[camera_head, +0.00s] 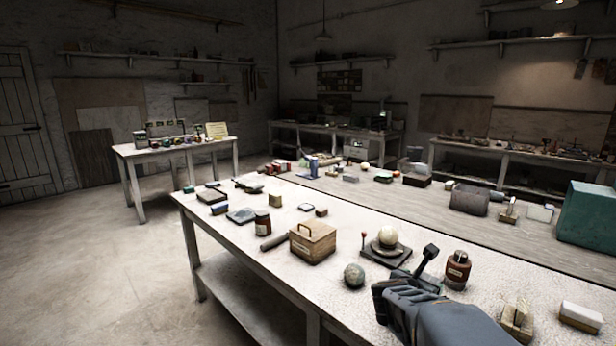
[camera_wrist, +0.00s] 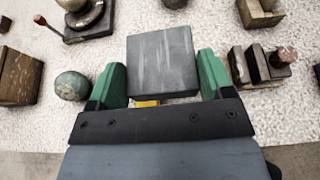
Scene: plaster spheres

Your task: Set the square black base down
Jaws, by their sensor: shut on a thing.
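The square black base (camera_wrist: 162,62) shows in the wrist view as a dark grey block with pale scuffs. It sits between the two green fingers of my gripper (camera_wrist: 160,78), which is shut on it. A small yellow patch shows at its near edge. In the head view my gripper (camera_head: 414,275) is over the near part of the white speckled table (camera_head: 340,309), left of a brown bottle (camera_head: 457,272). There I cannot clearly make out the held base. I cannot tell whether its underside touches the table.
A speckled grey-green ball (camera_head: 354,275) lies to the left. Behind it, a pale sphere (camera_head: 388,236) rests on a dark square stand (camera_head: 398,255) beside a red-tipped rod. A wooden box (camera_head: 312,242) stands farther left. Wooden blocks (camera_head: 517,321) stand to the right.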

